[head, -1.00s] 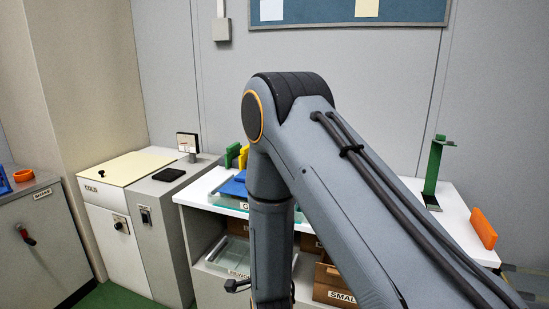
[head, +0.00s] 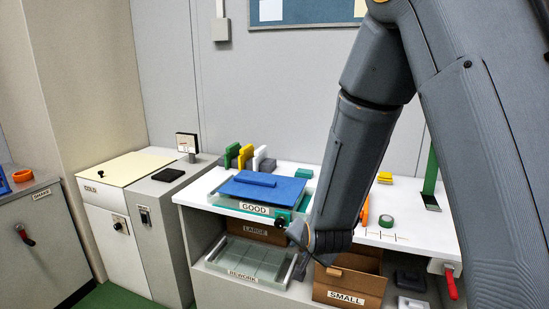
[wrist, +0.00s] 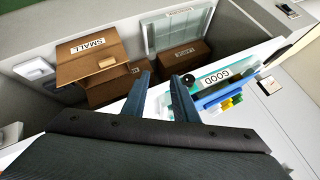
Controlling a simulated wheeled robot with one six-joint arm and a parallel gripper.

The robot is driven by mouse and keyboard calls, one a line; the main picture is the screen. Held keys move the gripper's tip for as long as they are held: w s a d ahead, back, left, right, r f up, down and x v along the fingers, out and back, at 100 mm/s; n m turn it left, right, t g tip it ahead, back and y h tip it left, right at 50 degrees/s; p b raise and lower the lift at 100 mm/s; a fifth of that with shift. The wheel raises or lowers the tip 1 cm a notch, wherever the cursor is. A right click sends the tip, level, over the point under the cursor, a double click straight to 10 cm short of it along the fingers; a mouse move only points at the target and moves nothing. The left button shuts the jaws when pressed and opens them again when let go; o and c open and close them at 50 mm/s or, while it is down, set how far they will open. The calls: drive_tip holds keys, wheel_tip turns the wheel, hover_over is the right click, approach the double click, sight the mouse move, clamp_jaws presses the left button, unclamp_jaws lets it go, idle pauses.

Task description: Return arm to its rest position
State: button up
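My gripper (wrist: 162,82) shows in the wrist view with its two dark fingers apart and nothing between them. In the head view my arm comes down from the upper right, and my gripper (head: 297,236) is at the front edge of the white table, just right of the GOOD tray (head: 222,206). The fingertips are small and partly hidden in the head view. A blue panel (head: 284,190) with a blue bar on it lies on the GOOD tray. A small round black part (wrist: 188,80) shows beside the GOOD label in the wrist view.
Below the table are a clear REWORK tray (head: 240,259), a LARGE box (head: 257,228) and an open SMALL box (head: 345,289).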

drive_tip(key=s+d+r+n+g, duration=0.1)
drive_tip(key=s+d+n+g, duration=0.1)
drive_tip(key=s+d, duration=0.2)
drive_tip(key=s+d+r+n+g+h, duration=0.1)
drive_tip(key=s+d+r+n+g, duration=0.1)
drive_tip(key=s, duration=0.9)
drive_tip(key=s+d+r+n+g, duration=0.1)
drive_tip(key=s+d+n+g, duration=0.2)
drive_tip(key=s+d, duration=0.3)
drive_tip(key=shift+s+r+g, duration=0.15)
drive_tip(key=shift+s+g, duration=0.35)
drive_tip(key=shift+s, duration=0.35)
drive_tip(key=shift+a, duration=0.1)
drive_tip(key=shift+c, duration=0.4)
